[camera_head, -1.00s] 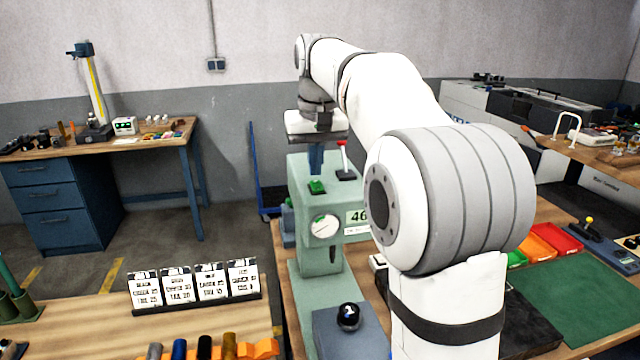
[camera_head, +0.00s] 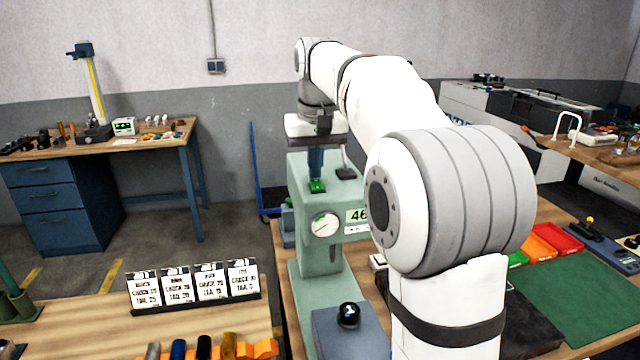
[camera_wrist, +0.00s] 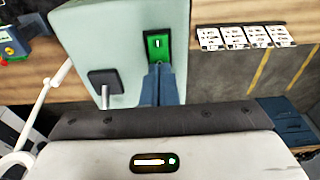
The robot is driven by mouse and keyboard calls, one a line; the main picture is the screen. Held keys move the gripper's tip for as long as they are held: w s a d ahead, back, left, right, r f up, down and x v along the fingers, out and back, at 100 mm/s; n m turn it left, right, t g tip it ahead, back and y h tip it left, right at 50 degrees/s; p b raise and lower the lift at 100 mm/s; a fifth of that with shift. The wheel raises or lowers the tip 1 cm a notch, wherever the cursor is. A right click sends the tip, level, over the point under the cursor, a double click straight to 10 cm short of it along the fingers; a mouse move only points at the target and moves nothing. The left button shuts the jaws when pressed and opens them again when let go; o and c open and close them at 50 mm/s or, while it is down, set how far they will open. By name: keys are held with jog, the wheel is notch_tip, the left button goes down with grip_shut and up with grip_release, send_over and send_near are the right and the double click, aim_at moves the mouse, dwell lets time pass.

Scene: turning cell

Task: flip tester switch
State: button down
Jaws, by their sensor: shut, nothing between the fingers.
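The tester is a pale green machine (camera_head: 318,262) with a round gauge and a "46" label. A green switch (camera_head: 317,187) sits on its top; in the wrist view the switch (camera_wrist: 158,46) shows a white mark on green. My gripper (camera_head: 316,178) points down with its blue fingers shut and empty, its tips at the switch. In the wrist view the fingertips (camera_wrist: 161,70) overlap the switch's near edge and hide part of it; I cannot tell whether they press it. A lever on a dark base (camera_head: 346,173) stands just right of the fingers.
A blue-grey block with a black knob (camera_head: 348,315) sits in front of the tester. A row of cards (camera_head: 195,288) stands on the left bench. Red and orange trays (camera_head: 560,239) and a green mat (camera_head: 585,300) lie to the right. My arm hides part of the bench.

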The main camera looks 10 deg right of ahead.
aim_at(316, 182)
jog(key=shift+f+b, duration=0.3)
jog(key=shift+f, duration=0.2)
notch_tip(316, 182, up, 7)
jog(key=p, duration=0.7)
jog(key=shift+r, duration=0.15)
jog(key=shift+s+f, duration=0.2)
jog(key=shift+f, duration=0.05)
jog(key=s+f+t+b, duration=0.1)
jog(key=s+f+b, duration=0.6)
jog(key=s+f, duration=1.7)
jog(key=s, duration=0.3)
jog(key=shift+s+d+t, duration=0.3)
jog(key=shift+d, duration=0.1)
